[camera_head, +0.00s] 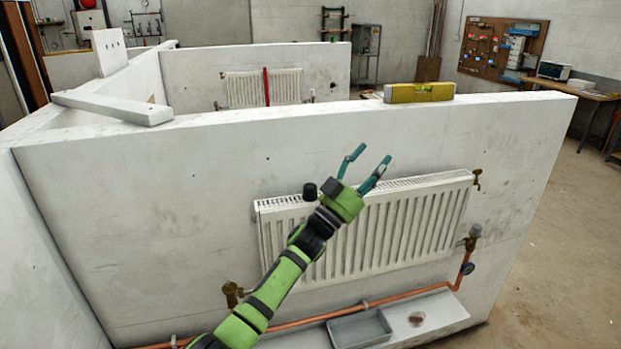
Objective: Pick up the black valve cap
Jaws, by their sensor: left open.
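A small black cylinder (310,191), which looks like the black valve cap, shows just left of my left wrist. It appears to stand on the top grille of the white radiator (410,225); my arm is close in front of it, and I cannot tell the exact gap. My left gripper (373,155) has teal fingers spread apart with nothing between them. It is in front of the radiator's upper part, its fingertips up and to the right of the black cylinder. My right gripper is not in view.
A yellow spirit level (419,92) lies on the partition's top edge, a white board (112,107) at the left. The floor at right is clear.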

